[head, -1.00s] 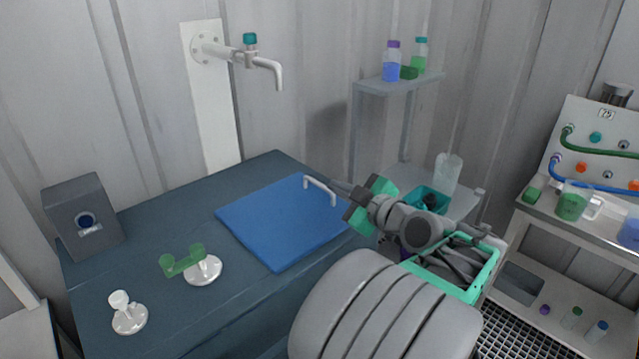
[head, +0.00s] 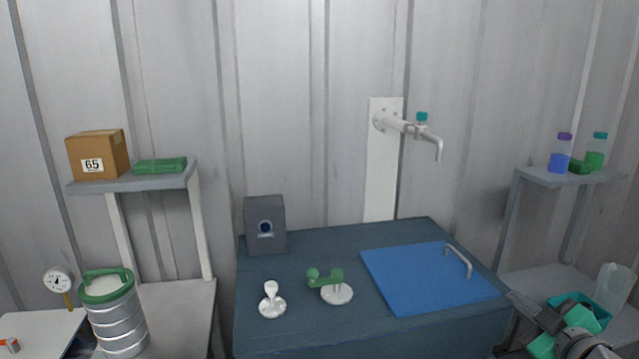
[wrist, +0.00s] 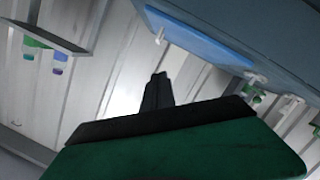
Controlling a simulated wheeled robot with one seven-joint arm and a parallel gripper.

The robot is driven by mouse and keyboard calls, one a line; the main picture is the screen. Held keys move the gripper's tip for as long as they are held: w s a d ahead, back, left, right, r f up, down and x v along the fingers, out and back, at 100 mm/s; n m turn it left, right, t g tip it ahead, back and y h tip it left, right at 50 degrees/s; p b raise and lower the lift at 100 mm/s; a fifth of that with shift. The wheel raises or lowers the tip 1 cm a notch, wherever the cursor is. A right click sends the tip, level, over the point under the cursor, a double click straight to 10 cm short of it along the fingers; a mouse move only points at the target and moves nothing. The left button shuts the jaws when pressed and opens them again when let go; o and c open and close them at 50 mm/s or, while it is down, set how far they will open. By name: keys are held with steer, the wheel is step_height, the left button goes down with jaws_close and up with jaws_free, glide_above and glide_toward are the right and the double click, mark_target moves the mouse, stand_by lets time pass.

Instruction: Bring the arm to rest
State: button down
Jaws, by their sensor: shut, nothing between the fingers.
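My gripper (head: 514,299) is at the lower right of the head view, beside the right edge of the dark blue bench (head: 400,335). Its green housing and part of my arm show behind it, cut off by the picture's edge. In the wrist view the dark fingers (wrist: 158,90) are together and hold nothing. The blue panel with a grey handle (head: 425,285) lies on the bench top, left of my gripper and apart from it.
A green-handled fitting (head: 328,282) and a white fitting (head: 271,300) stand on the bench near a grey box (head: 265,226). A wall tap (head: 410,128) hangs above. A shelf with bottles (head: 565,178) and a teal bin (head: 590,305) are near my arm at right.

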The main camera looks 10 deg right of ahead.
steer(key=w+a+f+m+g+y+p, duration=0.15)
steer(key=a+f+g, duration=0.3)
steer(key=a, duration=0.55)
steer(key=w+a+f+g+y, duration=0.25)
steer(key=a+f, duration=0.25)
steer(key=a, duration=0.5)
steer(key=s+a+f+m+g+h+p, duration=0.2)
steer(key=s+a+m+g, duration=0.3)
steer(key=s+a, duration=0.5)
steer(key=shift+s+a+f+g, duration=0.25)
steer(key=shift+a+f+g, duration=0.05)
steer(key=shift+a, duration=0.4)
